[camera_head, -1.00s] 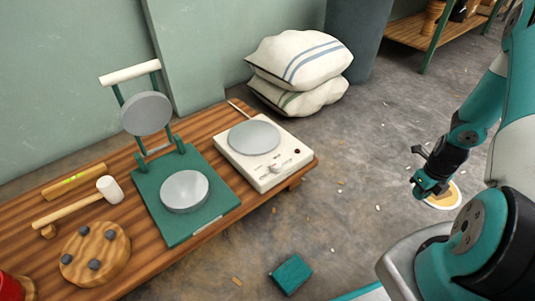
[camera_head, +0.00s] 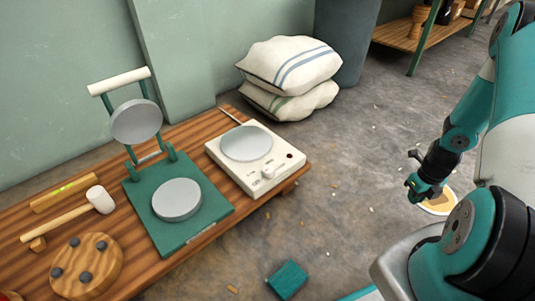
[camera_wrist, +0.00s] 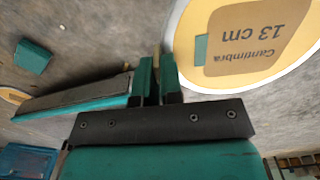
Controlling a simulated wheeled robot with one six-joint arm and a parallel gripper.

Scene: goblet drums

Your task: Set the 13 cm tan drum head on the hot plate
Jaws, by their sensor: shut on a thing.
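The tan drum head is a flat disc with a pale rim (camera_head: 440,203), held beside my gripper at the right of the head view. In the wrist view the disc (camera_wrist: 245,35) fills the upper right, its tan label reading "Cantimbra 13 cm". My gripper (camera_wrist: 158,75) is shut on its edge; the gripper also shows in the head view (camera_head: 418,190), away from the bench. The hot plate (camera_head: 262,183) is a white box with a round grey top, a knob and a dark button. It stands at the bench's right end, its top bare.
On the wooden bench (camera_head: 140,275) a green press (camera_head: 215,213) with two grey discs stands left of the hot plate. A mallet (camera_head: 98,200) lies further left. A teal block (camera_head: 288,280) is on the floor. Stacked sacks (camera_head: 290,65) sit behind the hot plate.

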